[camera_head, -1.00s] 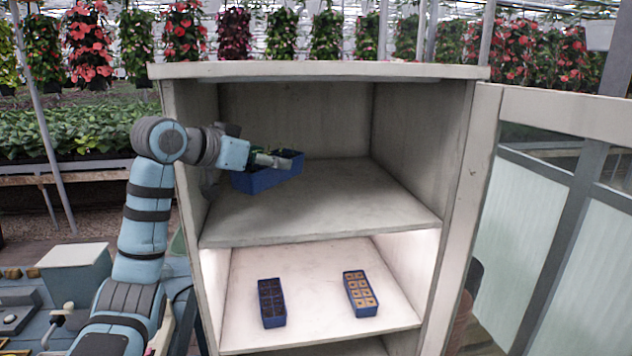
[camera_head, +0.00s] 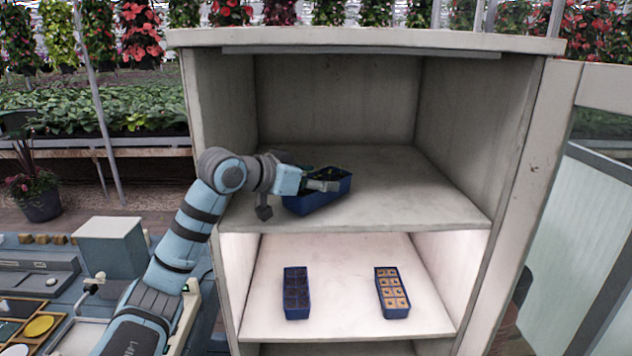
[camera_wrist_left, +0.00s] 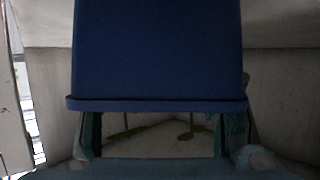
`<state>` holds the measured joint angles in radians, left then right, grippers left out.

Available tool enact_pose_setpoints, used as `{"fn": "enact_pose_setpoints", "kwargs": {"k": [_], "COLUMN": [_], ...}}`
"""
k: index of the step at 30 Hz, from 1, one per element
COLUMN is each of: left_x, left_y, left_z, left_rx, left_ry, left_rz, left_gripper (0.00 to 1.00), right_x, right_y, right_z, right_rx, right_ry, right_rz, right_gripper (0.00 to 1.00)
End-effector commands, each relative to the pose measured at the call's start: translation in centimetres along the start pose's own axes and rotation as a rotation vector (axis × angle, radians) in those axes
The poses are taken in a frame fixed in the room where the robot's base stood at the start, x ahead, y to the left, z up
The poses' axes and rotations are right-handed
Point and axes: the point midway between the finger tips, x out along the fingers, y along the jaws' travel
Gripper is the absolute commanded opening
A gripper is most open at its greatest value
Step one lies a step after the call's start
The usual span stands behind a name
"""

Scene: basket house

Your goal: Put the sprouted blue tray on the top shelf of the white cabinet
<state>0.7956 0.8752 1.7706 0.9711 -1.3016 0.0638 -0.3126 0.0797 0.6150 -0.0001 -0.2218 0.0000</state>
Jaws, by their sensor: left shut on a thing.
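The white cabinet (camera_head: 365,40) stands open in front of me, with a bare top shelf (camera_head: 410,205). My left gripper (camera_head: 322,184) is shut on a blue tray (camera_head: 318,202) inside the top compartment, over the shelf's front left part. I cannot tell whether the tray touches the shelf. Small green leaves show at the tray, partly hidden by the gripper. In the left wrist view the blue tray (camera_wrist_left: 155,50) fills the upper middle, between the fingers (camera_wrist_left: 160,135), and thin sprouts show below its rim. My right gripper is not in view.
The lit shelf below holds a blue tray with dark cells (camera_head: 297,293) and a blue tray with pale plugs (camera_head: 392,292). The open glazed door (camera_head: 590,220) is at the right. The top shelf's right and back are clear.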

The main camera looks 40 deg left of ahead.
Motion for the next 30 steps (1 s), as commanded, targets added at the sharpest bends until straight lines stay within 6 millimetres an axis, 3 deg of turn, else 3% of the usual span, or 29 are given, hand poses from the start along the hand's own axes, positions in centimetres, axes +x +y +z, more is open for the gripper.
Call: {"fn": "enact_pose_setpoints", "kwargs": {"k": [2, 3, 6, 11, 19, 23, 30], "left_x": [0.2, 0.2, 0.2, 0.2, -0.6, -2.9, -8.8], "left_y": [0.1, 0.1, 0.0, 0.0, -0.1, -0.1, -0.1], "left_z": [0.0, 0.1, 0.1, 0.1, 0.0, 0.3, 0.5], "left_rx": [0.000, -0.001, 0.000, 0.000, 0.002, 0.006, 0.006], "left_ry": [0.000, -0.002, -0.002, -0.002, 0.000, -0.003, -0.002], "left_rz": [0.002, 0.002, 0.001, 0.000, -0.002, -0.005, -0.007], "left_gripper": [0.23, 0.63, 0.78, 0.78, 0.78, 0.78, 0.78], "right_x": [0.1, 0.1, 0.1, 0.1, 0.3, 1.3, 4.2], "right_y": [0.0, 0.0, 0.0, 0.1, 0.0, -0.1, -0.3], "right_z": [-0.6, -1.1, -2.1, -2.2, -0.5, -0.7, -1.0], "right_rx": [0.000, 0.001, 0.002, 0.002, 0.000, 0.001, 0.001], "right_ry": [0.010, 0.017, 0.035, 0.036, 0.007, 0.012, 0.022], "right_rz": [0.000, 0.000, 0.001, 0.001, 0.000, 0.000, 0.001], "right_gripper": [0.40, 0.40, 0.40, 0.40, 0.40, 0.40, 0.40]}}
